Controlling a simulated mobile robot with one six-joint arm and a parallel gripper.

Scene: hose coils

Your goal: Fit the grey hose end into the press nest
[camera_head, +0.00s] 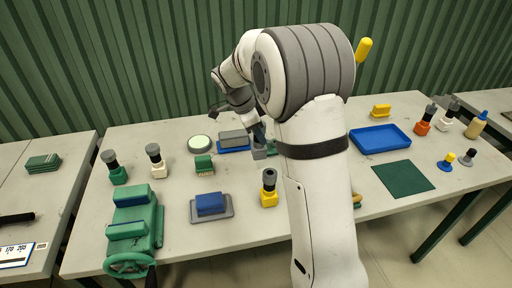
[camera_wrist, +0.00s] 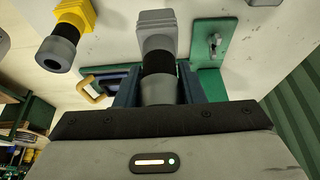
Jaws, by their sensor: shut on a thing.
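My gripper (camera_wrist: 160,88) is shut on the grey hose end (camera_wrist: 157,28), a ribbed grey block with a black band and a grey round collar between the jaws. In the head view the grey hose end (camera_head: 259,153) hangs below my gripper (camera_head: 258,138), near the middle of the table. A green bracket (camera_wrist: 211,62) with a small metal lever lies just right of the held piece in the wrist view; I cannot tell whether it is the press nest. My arm hides part of the table around it in the head view.
A yellow hose end (camera_head: 269,188) stands nearby. A green vise-like device (camera_head: 130,228) and a blue block (camera_head: 210,204) on a grey plate are left. A blue tray (camera_head: 380,139) and dark green mat (camera_head: 403,178) lie right. Several fittings stand at the table's sides.

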